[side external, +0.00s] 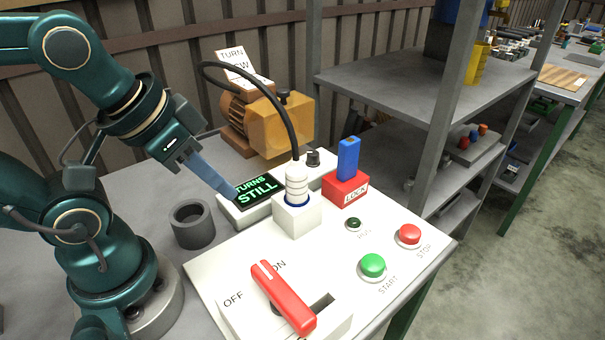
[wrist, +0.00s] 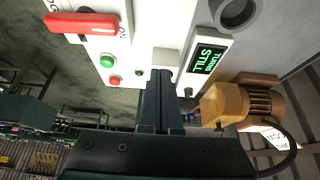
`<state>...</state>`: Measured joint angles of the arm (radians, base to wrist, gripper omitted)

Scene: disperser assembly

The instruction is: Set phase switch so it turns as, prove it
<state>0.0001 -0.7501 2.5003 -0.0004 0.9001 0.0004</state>
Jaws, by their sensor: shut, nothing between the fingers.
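My gripper (side external: 232,195) is shut and empty, its fingertips at the left part of the display in the side view. In the wrist view its fingers (wrist: 160,76) point toward the panel. The green-lit display (side external: 258,188) reads "TURNS STILL". A small black knob (side external: 313,158), perhaps the phase switch, sits at the display's far end; its setting is too small to read. The orange motor (side external: 282,125) carries a sign (side external: 243,68) reading "TURN", its second line partly hidden by the cable. A red lever (side external: 283,297) lies by "OFF" and "ON"; I cannot tell its setting.
A white plug (side external: 297,185) with a black cable stands in a white socket block. Beside it are a red "LOCK" block (side external: 346,190) with a blue piece, a green START button (side external: 372,265) and a red STOP button (side external: 409,234). A grey cup (side external: 192,225) stands left of the panel.

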